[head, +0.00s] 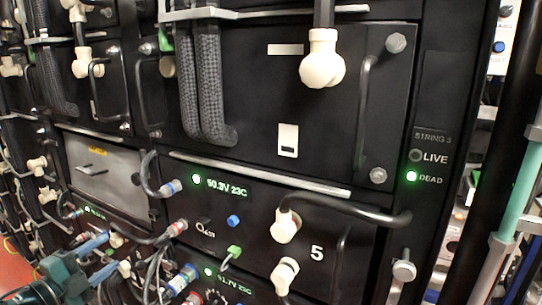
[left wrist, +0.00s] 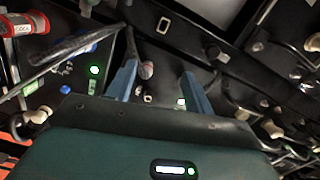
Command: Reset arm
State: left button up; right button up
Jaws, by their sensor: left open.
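My left gripper (head: 113,251) is at the lower left of the head view, in front of the lower part of the battery rack. Its two blue fingers also show in the left wrist view (left wrist: 159,69), spread apart with nothing seen held between them. Cables and connectors of the rack lie beyond the fingertips; I cannot tell whether any are touched. My right gripper is not in view.
A battery module (head: 262,205) reads 50.3V 23C and bears a 5. The STRING 3 panel (head: 431,150) has its DEAD lamp lit green. White connectors (head: 285,226), handles and looped cables (head: 350,208) stick out from the rack.

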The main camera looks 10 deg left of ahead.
pick_arm(q)
jog(key=s+d+f+n+g+y, duration=0.1)
jog(key=s+d+f+n, duration=0.35)
jog(key=f, duration=0.35)
jog(key=s+d+f+n+g+y, duration=0.1)
jog(key=s+d+f+n+y, duration=0.1)
jog(key=s+d+f+n, duration=0.45)
jog(key=s+d+f+n+g, duration=0.1)
jog(key=s+d+f, duration=0.2)
jog(key=d, duration=0.2)
jog(key=s+d+f+n+g, duration=0.2)
jog(key=s+d+f, duration=0.1)
jog(key=d, duration=0.3)
jog(key=s+d+f+n+g+h, duration=0.1)
jog(key=s+d+f+n, duration=0.1)
jog(key=d, duration=0.3)
jog(key=shift+s+d+f+g, duration=0.2)
jog(key=shift+s+f+g, duration=0.1)
jog(key=shift+s+f, duration=0.45)
